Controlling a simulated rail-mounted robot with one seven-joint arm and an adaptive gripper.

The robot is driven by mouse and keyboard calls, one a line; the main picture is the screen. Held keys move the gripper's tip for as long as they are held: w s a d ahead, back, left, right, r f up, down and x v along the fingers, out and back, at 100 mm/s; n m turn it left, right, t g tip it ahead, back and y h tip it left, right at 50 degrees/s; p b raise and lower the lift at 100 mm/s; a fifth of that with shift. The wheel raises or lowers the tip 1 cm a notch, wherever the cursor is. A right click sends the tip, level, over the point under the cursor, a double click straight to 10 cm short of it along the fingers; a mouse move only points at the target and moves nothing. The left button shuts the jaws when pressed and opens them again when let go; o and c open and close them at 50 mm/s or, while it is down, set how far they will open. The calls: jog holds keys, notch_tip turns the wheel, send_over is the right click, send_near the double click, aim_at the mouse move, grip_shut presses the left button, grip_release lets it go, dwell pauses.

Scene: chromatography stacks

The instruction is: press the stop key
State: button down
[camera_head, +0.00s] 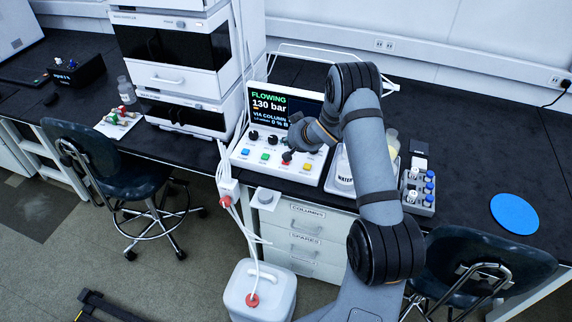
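A white control unit (252,167) stands on the black bench, with a lit display (270,103) reading "FLOWING", "130 bar" and "VIA COLUMN". Its sloped front has a row of coloured keys: blue (246,152), green (265,157), red (285,163) and yellow (307,167). Key labels are too small to read, so I cannot tell which is marked stop. My gripper (287,156) is over the front panel, with its dark tip close to the red key. I cannot tell whether it touches the key. The fingers are too small to show whether they are open or shut.
A tall instrument stack (182,79) stands left of the control unit. A vial rack (418,190) and a blue disc (514,214) lie to the right. A white waste can (258,291) with tubing stands on the floor. Two dark chairs flank the drawers.

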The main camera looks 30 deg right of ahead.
jog(key=shift+f+b, duration=2.15)
jog(key=shift+f, duration=0.85)
jog(key=shift+f, duration=0.15)
jog(key=shift+f+b, duration=0.3)
jog(key=shift+b, duration=0.05)
jog(key=shift+f+b, duration=0.45)
jog(key=shift+f, duration=0.05)
jog(key=shift+r, duration=0.1)
jog(key=shift+r+p, duration=0.8)
jog(key=shift+r, duration=0.15)
jog(key=shift+r+p, duration=2.15)
jog(key=shift+r, duration=0.25)
